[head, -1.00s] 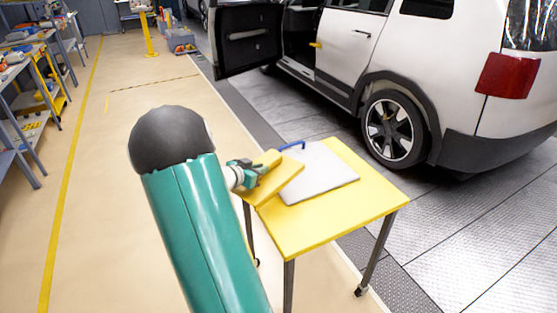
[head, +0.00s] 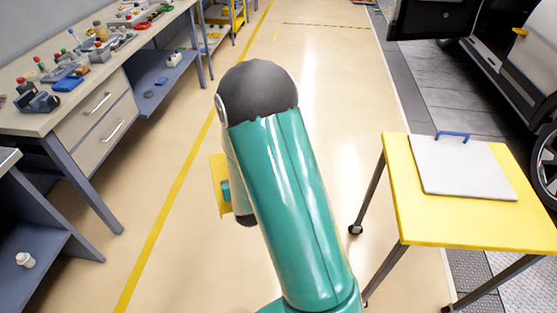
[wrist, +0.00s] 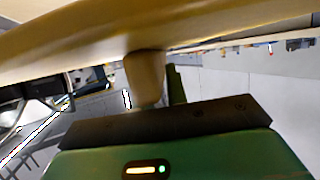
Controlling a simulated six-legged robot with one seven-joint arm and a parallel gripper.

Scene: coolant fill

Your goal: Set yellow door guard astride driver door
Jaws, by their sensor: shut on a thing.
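The yellow door guard (head: 217,172) is held in my gripper (head: 226,190), left of my raised arm in the head view, and my arm hides part of it. In the wrist view the guard (wrist: 150,32) spans the top of the picture, and its tab (wrist: 145,78) sits at the jaws. My gripper is shut on the guard, which hangs clear over open floor. The open dark-panelled car door (head: 432,20), likely the driver door, shows only in part at the upper right of the head view, far from my gripper.
A yellow wheeled table (head: 465,232) with a grey flat board (head: 462,170) with a blue handle stands at the right. A workbench (head: 68,100) with tools and shelves runs along the left. The floor (head: 325,90) between is clear.

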